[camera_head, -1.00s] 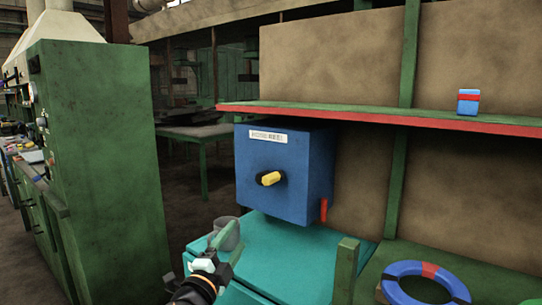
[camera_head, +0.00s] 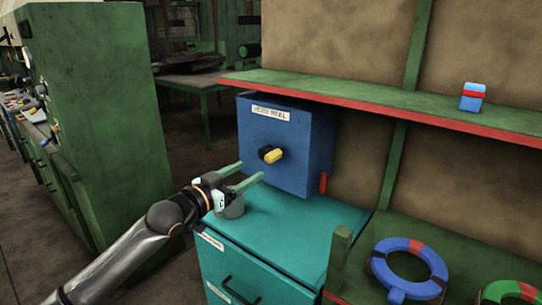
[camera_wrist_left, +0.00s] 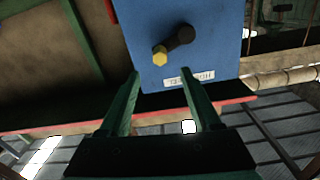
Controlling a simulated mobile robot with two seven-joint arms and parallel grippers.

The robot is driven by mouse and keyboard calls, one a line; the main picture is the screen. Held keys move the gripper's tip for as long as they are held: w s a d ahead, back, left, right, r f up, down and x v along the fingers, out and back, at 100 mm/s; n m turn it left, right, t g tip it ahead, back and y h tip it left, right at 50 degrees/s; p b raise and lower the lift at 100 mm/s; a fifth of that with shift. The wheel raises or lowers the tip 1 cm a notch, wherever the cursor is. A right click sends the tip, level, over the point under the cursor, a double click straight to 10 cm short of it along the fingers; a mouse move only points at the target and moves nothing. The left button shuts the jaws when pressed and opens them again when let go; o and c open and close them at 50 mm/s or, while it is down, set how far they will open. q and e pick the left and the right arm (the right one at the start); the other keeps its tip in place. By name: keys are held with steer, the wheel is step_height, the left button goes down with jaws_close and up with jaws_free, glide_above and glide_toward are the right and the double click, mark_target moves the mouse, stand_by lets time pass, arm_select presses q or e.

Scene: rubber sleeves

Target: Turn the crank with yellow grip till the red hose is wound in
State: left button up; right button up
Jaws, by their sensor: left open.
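The blue hose reel box (camera_head: 300,150) sits on the teal cabinet, with a white label on its front. Its crank has a black arm and a yellow grip (camera_head: 274,156), which points toward the right in the head view. A short end of red hose (camera_head: 323,183) hangs at the box's lower right edge. My left gripper (camera_head: 252,172) is open and empty, just in front of the box and slightly below left of the grip. In the left wrist view, upside down, the yellow grip (camera_wrist_left: 160,57) shows just beyond and between the open fingertips (camera_wrist_left: 161,74). My right gripper is out of view.
A green shelf with a red edge (camera_head: 390,115) runs above the box. A blue ring (camera_head: 385,278) lies on the green bench at right.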

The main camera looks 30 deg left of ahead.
mark_target(268, 160)
arm_select(q)
steer(key=w, duration=0.3)
steer(key=w+p, duration=0.1)
steer(key=w, duration=0.6)
steer(key=shift+d, duration=0.4)
jaws_close()
stand_by(1.0)
